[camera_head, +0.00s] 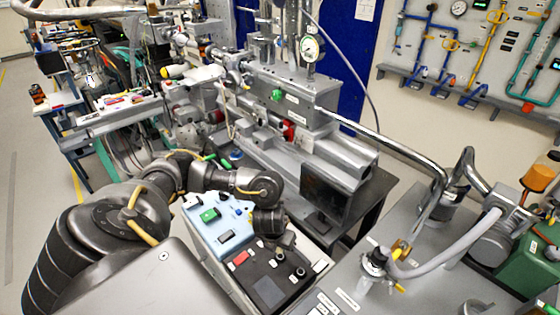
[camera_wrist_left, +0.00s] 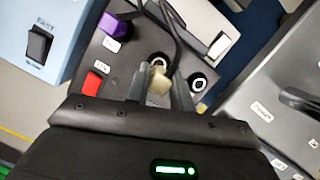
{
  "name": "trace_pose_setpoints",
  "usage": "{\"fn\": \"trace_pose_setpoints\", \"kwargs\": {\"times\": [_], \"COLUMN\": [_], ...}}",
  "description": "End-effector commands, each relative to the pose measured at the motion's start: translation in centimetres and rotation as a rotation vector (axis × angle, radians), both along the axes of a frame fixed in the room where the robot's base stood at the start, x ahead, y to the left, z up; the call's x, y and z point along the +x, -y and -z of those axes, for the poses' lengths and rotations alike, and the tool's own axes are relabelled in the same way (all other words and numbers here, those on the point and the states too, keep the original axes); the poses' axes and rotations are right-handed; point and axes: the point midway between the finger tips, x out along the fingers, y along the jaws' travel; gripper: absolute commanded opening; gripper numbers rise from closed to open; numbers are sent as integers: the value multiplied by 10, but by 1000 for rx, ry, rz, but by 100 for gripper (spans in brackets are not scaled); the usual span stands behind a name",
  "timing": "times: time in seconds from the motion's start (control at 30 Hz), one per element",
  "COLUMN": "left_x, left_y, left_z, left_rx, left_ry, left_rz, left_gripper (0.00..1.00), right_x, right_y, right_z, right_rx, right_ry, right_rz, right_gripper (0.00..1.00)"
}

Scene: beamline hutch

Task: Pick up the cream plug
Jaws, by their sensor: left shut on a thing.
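The cream plug (camera_wrist_left: 159,86) is between the two fingers of my left gripper (camera_wrist_left: 161,84) in the left wrist view, and the gripper is shut on it. A thin dark cable shows above the plug. The plug is over the dark panel (camera_wrist_left: 122,65), close to a round socket (camera_wrist_left: 159,59); I cannot tell whether it touches the panel. In the head view my left arm reaches down to the control box, with my left gripper's fingertips and the plug hidden there. My right gripper is not in view.
A second round socket (camera_wrist_left: 197,85), a purple part (camera_wrist_left: 115,27), a red switch (camera_wrist_left: 93,82) and a white switch (camera_wrist_left: 218,43) are close around the gripper. A light blue panel (camera_head: 228,246) adjoins the dark panel. A grey bench (camera_head: 420,290) with metal pipework stands right.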

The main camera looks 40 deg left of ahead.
Motion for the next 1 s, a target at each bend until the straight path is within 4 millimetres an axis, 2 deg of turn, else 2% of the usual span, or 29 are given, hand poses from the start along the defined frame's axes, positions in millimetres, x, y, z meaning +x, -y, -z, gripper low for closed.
{"fn": "trace_pose_setpoints", "kwargs": {"times": [0.03, 0.2, 0.3, 0.5, 0.7, 1.0], "left_x": [-12, -44, -71, -108, -127, -130], "left_y": [-5, -14, -20, -29, -34, -35], "left_z": [-14, -61, -65, -80, -88, -89], "left_rx": [4, 5, 5, 3, 2, 2], "left_ry": [0, -2, -5, -5, -5, -4], "left_rz": [5, 4, 3, 2, -1, 0], "left_gripper": [0, 0, 0, 0, 0, 0], "right_x": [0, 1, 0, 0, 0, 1], "right_y": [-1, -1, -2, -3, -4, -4], "right_z": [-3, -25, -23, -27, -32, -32], "right_rx": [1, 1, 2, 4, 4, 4], "right_ry": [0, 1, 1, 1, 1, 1], "right_rz": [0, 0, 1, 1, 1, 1], "right_gripper": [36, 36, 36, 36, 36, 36]}}
